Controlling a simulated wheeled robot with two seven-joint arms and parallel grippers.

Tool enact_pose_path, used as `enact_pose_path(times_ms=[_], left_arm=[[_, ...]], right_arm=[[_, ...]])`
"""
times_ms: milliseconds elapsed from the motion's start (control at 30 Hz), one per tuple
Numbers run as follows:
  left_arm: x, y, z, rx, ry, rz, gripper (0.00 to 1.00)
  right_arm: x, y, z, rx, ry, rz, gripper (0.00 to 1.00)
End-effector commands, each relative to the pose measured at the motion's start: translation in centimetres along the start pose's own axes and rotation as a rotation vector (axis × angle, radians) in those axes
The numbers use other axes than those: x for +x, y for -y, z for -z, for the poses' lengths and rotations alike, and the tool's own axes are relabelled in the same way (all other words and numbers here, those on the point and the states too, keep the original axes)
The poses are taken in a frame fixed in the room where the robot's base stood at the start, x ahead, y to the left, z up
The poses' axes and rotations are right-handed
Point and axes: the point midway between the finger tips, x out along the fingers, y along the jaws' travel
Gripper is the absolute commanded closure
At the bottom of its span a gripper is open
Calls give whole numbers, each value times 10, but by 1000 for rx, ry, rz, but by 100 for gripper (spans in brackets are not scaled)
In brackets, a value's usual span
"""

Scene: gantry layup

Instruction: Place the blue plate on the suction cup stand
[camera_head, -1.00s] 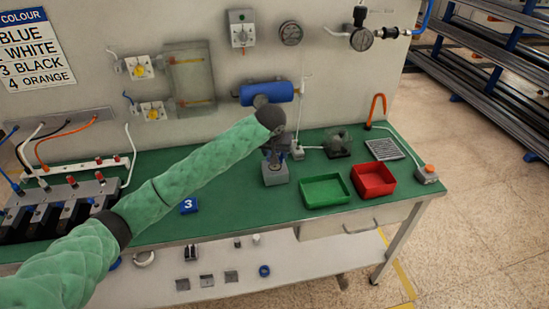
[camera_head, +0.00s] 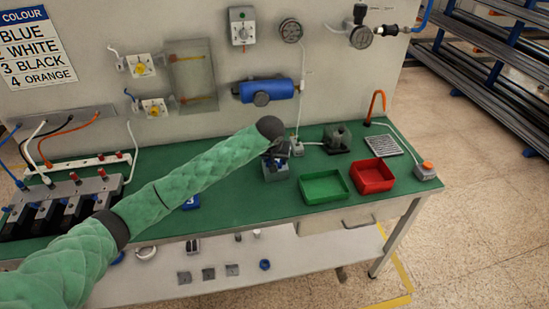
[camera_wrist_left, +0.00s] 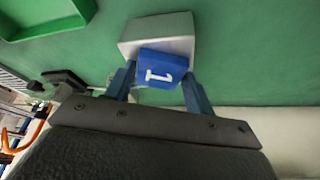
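The blue plate (camera_wrist_left: 162,70), marked with a white 1, sits between the fingertips of my left gripper (camera_wrist_left: 160,82) in the left wrist view. The fingers appear to touch its two sides, shut on it. The plate lies over the pale grey suction cup stand (camera_wrist_left: 155,27) and hides part of its top. I cannot tell whether it rests on the cup. In the head view the stand (camera_head: 277,173) is on the green bench, directly below my left gripper (camera_head: 275,157). The plate is hard to make out there. My right gripper is not in view.
A green tray (camera_head: 324,199) and a red tray (camera_head: 388,187) stand right of the stand. A blue cylinder (camera_head: 268,91) is on the panel behind. Black fixtures (camera_head: 70,211) stand at left.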

Motion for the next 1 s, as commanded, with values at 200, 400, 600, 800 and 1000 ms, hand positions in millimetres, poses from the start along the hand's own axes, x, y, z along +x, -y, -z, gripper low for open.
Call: enact_pose_path(times_ms=[200,400,600,800,1000], left_arm=[[0,0,0,0,-1,0,28],[-2,0,1,0,-1,0,28],[-20,-1,1,1,-3,-3,28],[-58,0,1,1,-3,-2,28],[-95,0,1,0,-4,-1,28]], right_arm=[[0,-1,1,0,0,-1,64],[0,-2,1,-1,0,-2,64],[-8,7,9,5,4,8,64],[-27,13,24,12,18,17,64],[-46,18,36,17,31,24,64]])
